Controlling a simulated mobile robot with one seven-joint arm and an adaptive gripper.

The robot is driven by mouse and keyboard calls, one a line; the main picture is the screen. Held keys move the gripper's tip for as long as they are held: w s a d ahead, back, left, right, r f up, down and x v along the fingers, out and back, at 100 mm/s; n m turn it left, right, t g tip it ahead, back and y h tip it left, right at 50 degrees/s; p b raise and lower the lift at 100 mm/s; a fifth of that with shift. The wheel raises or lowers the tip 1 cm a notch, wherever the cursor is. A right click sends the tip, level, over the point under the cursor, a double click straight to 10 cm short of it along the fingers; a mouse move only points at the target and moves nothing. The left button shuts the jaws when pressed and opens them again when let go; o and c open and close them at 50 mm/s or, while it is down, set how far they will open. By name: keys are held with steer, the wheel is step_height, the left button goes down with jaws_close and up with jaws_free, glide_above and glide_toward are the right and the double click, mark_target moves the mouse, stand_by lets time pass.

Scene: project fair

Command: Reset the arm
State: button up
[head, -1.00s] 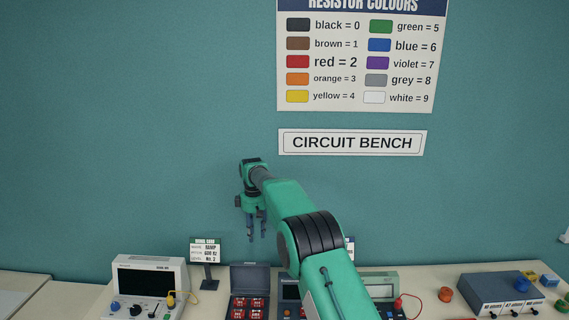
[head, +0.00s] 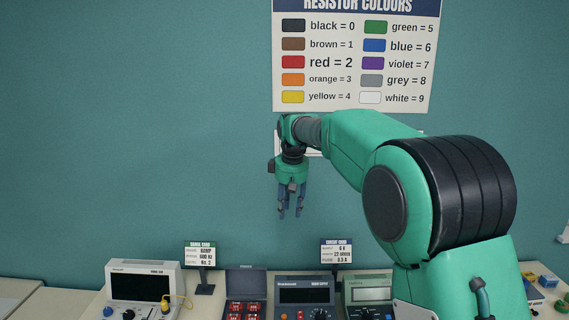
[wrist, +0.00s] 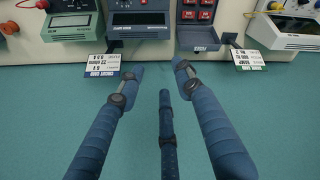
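My gripper (head: 290,212) hangs pointing down in front of the teal wall, above the back of the bench in the head view. Its blue fingers (wrist: 160,80) are spread apart in the wrist view, with nothing between them. My green arm is raised and bent, its large elbow joint filling the right of the head view and hiding part of the wall and bench.
On the bench (head: 88,311) stand an oscilloscope (head: 142,286), an open case of red parts (head: 245,284), a dark power supply (head: 305,297) and a pale green meter (head: 368,292). Two small sign cards (head: 200,254) (head: 336,251) stand behind them.

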steer(key=s+d+r+m+t+b, duration=0.15)
steer(key=s+d, duration=0.25)
steer(key=s, duration=0.4)
steer(key=s+d+r+m, duration=0.15)
steer(key=s+d, duration=0.25)
steer(key=s, duration=0.5)
steer(key=s+d+r+m+b, duration=0.1)
steer(key=s+d+r, duration=0.2)
steer(key=s+d, duration=0.35)
steer(key=s+d+f+m+b, duration=0.1)
steer(key=s+f, duration=0.3)
steer(key=s, duration=0.5)
steer(key=s+d+f+m+t+b, duration=0.1)
steer(key=s+f, duration=0.3)
steer(key=s, duration=0.5)
steer(key=s+d+f+m+t+b, duration=0.1)
steer(key=s+d+f+m, duration=0.1)
steer(key=s+f, duration=0.3)
steer(key=s+d, duration=0.1)
steer(key=s, duration=0.3)
steer(key=shift+s+m, duration=0.25)
steer(key=shift+m, duration=0.05)
